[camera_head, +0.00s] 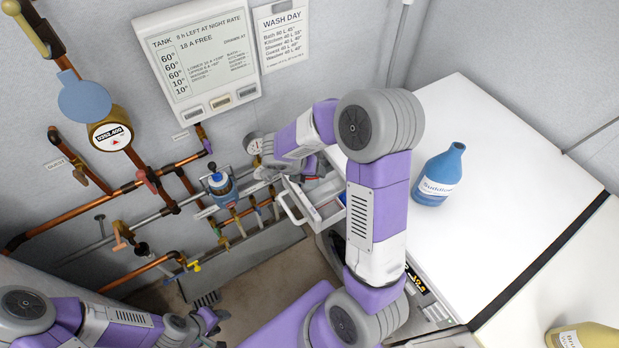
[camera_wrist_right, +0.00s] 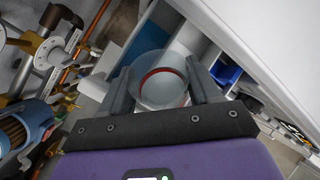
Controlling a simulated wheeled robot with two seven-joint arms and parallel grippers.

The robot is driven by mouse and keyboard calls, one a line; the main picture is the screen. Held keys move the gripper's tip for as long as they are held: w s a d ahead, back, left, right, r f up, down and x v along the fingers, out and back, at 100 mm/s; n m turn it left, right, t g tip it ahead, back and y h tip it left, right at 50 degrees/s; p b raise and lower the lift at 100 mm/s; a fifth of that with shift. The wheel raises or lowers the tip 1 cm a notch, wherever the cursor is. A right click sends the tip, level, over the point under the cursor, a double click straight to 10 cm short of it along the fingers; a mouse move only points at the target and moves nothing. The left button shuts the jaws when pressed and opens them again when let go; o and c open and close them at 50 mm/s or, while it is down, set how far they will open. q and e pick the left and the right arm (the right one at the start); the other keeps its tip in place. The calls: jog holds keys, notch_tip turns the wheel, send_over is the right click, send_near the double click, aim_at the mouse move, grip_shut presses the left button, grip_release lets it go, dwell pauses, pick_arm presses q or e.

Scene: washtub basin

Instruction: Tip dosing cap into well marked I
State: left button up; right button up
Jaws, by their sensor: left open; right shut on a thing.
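The dosing cap (camera_wrist_right: 150,64), a clear cup with a red ring, is between the two fingers of my right gripper (camera_wrist_right: 163,72) in the right wrist view. The right gripper is shut on it, above the open white drawer (camera_head: 293,207). The drawer has several compartments; a blue part (camera_wrist_right: 226,70) shows in one. I cannot read a mark I on any well. In the head view my right arm hides part of the drawer, and the cap is too small to make out. My left gripper (camera_head: 214,322) is open and empty at the lower left, far from the drawer.
A blue bottle (camera_head: 437,176) stands on the white machine top (camera_head: 480,230), which is otherwise largely clear. A yellow bottle (camera_head: 585,337) is at the lower right. Copper pipes (camera_head: 150,178), valves and a meter (camera_head: 110,135) line the wall left of the drawer.

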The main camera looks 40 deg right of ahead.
jog(key=f+b, duration=0.1)
jog(key=b, duration=0.2)
jog(key=shift+t+h+b, duration=0.3)
jog(key=shift+t+b, duration=0.05)
jog(key=shift+t, duration=0.05)
notch_tip(320, 180, up, 5)
jog(key=m+t+h+b, duration=0.1)
jog(key=t+h+b, duration=0.1)
jog(key=b, duration=0.3)
jog(key=shift+f+t, duration=0.15)
jog(key=shift+t, duration=0.15)
jog(key=shift+r+t+h+b, duration=0.4)
jog(key=shift+r+h, duration=0.1)
jog(key=shift+r, duration=0.35)
notch_tip(320, 180, up, 3)
jog(key=shift+m+t+h, duration=0.5)
jog(key=shift+t+h, duration=0.5)
jog(key=shift+t, duration=0.1)
